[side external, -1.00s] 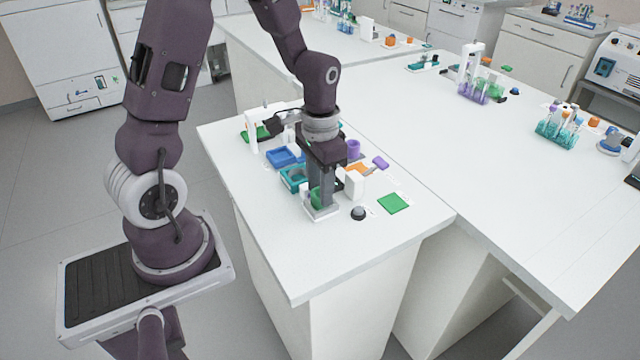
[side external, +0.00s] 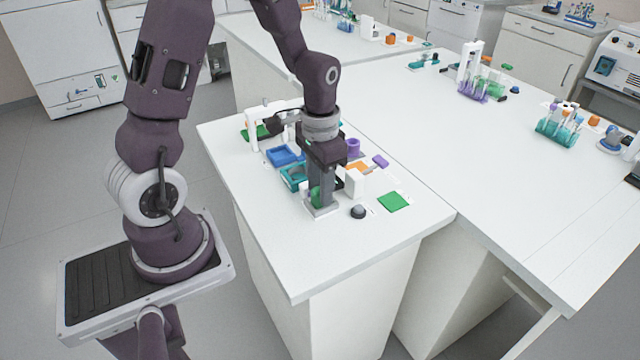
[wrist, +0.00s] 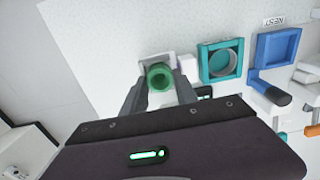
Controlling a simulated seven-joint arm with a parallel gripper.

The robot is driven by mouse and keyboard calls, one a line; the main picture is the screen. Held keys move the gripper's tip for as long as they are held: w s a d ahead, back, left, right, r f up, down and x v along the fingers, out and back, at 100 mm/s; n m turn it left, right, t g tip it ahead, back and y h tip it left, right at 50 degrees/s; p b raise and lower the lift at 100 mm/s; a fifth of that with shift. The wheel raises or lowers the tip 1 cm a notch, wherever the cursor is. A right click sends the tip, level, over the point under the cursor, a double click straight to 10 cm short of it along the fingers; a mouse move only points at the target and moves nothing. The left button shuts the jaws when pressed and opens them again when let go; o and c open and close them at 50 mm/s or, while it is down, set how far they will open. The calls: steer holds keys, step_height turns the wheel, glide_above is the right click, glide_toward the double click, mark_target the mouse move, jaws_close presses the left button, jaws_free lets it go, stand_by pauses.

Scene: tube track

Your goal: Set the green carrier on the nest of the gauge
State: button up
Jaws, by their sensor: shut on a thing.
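The green carrier (wrist: 160,77) is a round, ring-like piece with a hollow centre. In the side view it shows as a green patch (side external: 315,196) low beside my fingers. My gripper (wrist: 159,92) is shut on it, one finger on each side, pointing down. The carrier is at a small pale grey block, the gauge's nest (side external: 322,211), near the front of the table; the wrist view shows the block's edge (wrist: 147,65) behind it. Whether the carrier bears fully on the nest is hidden by my fingers.
A teal tray (wrist: 203,62) with a round recess and a blue tray (wrist: 290,43) stand close by. A dark knob (side external: 358,212) and a green square (side external: 393,203) lie right of my gripper. The table's front corner (side external: 300,285) is bare.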

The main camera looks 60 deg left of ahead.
steer(key=o, duration=1.1)
steer(key=shift+o, duration=0.2)
steer(key=shift+a, duration=0.1)
step_height(320, 180, up, 7)
steer(key=s+d+r+t, duration=0.5)
steer(key=s+d+r, duration=0.4)
steer(key=s+r, duration=0.3)
steer(key=shift+s+r+t, duration=0.3)
steer(key=shift+s, duration=0.9)
